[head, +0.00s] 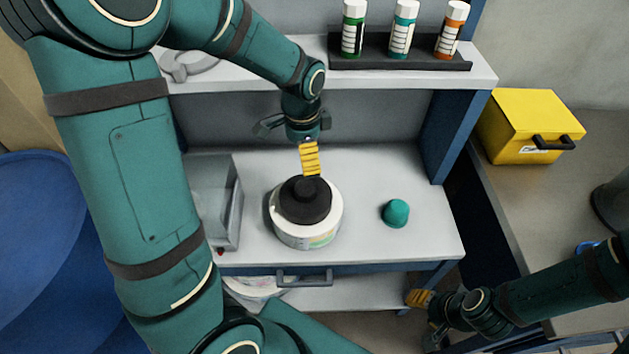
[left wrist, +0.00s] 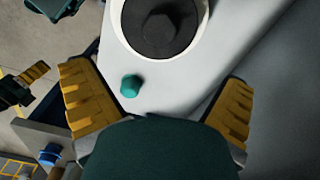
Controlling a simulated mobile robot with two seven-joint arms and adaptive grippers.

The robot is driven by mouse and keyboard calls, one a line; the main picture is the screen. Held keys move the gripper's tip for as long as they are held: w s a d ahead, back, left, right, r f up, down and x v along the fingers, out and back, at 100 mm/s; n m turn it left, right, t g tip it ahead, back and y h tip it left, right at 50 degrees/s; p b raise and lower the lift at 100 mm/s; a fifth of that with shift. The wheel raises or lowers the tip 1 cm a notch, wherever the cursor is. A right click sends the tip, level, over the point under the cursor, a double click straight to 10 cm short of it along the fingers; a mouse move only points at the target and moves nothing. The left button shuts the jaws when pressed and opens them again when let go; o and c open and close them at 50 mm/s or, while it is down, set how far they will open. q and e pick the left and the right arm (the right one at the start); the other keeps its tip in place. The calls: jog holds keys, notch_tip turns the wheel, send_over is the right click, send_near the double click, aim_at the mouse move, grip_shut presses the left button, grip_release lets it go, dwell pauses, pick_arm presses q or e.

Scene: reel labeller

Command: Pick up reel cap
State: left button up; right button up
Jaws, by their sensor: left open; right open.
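A white reel (head: 307,232) with a label on its side stands on the bench. A black cap with a raised knob (head: 306,203) sits on top of it, and this cap also shows in the left wrist view (left wrist: 160,27). My left gripper (head: 311,172) is open and empty, just above the cap's back edge; whether it touches cannot be told. Its yellow fingers stand wide apart in the left wrist view (left wrist: 157,78). A small teal knob-like piece (head: 396,213) lies to the right of the reel. My right gripper (head: 412,298) is open and empty, beyond the bench's front right corner.
A shelf above holds a dark rack (head: 400,61) with three capped bottles. A yellow box (head: 530,120) stands on the counter at right. The bench around the teal piece is clear.

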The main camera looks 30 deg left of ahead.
pick_arm(q)
jog(key=b, duration=0.2)
send_over(305, 188)
notch_tip(305, 188, down, 7)
jog(key=shift+f, duration=0.15)
jog(key=shift+w+f+b, duration=0.1)
jog(key=shift+f+b, duration=0.75)
jog(key=shift+f, duration=2.3)
jog(key=c, duration=1.4)
